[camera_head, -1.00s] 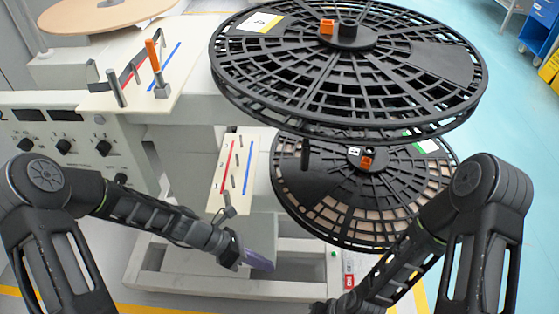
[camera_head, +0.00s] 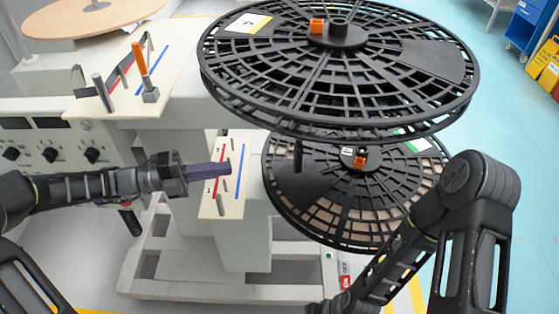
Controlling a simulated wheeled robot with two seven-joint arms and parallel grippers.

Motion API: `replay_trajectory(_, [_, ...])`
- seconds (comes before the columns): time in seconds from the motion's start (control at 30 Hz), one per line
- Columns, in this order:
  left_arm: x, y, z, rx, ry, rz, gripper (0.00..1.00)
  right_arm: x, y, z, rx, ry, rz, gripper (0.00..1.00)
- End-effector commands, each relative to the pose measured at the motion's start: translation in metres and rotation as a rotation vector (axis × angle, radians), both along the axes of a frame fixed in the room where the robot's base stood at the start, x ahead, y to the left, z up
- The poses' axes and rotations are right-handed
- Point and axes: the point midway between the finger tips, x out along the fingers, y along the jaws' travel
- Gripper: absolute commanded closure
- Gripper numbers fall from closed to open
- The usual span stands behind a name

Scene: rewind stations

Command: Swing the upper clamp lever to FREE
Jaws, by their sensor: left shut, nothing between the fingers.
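The upper clamp lever has an orange handle (camera_head: 139,58) standing up from a grey block (camera_head: 150,93) on the cream upper plate (camera_head: 118,112). The plate carries a red line and a blue line; the handle stands between them. My left gripper (camera_head: 226,170) is shut and empty, its purple-grey fingers pointing right. It is below and right of the orange handle, at the left edge of the lower plate (camera_head: 234,204) in the picture; I cannot tell if it touches. My right arm shows at the lower right, its gripper out of view.
A large black upper reel (camera_head: 420,65) overhangs a lower reel (camera_head: 300,195) to the right of the plates. A dark post (camera_head: 103,92) and a dark strap stand left of the orange handle. A tan disc (camera_head: 95,22) is at the back left.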

Motion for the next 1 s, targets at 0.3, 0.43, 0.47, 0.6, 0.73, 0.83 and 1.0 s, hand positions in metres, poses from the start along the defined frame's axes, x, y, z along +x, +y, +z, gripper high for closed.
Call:
replay_trajectory(0.3, [0.005, -0.031, 0.001, -0.002, 0.0, -0.004, 1.0, 0.0, 0.0, 0.002, 0.0, 0.0, 0.0, 0.64])
replay_trajectory(0.43, [0.01, -0.056, 0.001, -0.002, 0.0, -0.004, 1.0, 0.0, 0.0, 0.004, 0.0, 0.0, 0.0, 0.64])
replay_trajectory(0.47, [0.011, -0.062, 0.0, -0.001, 0.0, -0.004, 1.0, 0.0, 0.0, 0.004, 0.0, 0.0, 0.0, 0.64])
replay_trajectory(0.6, [0.017, -0.09, 0.0, -0.003, 0.0, -0.005, 1.0, 0.0, 0.0, 0.006, 0.0, 0.0, 0.0, 0.64])
replay_trajectory(0.73, [0.021, -0.113, 0.001, -0.002, 0.0, -0.004, 1.0, 0.0, 0.0, 0.007, 0.0, 0.0, 0.0, 0.64])
replay_trajectory(0.83, [0.024, -0.125, 0.0, 0.0, 0.0, -0.002, 1.0, 0.0, 0.0, 0.008, 0.0, 0.001, 0.0, 0.64])
replay_trajectory(1.0, [0.027, -0.136, 0.0, 0.001, -0.002, -0.001, 1.0, 0.0, 0.0, 0.009, 0.0, 0.001, 0.0, 0.64])
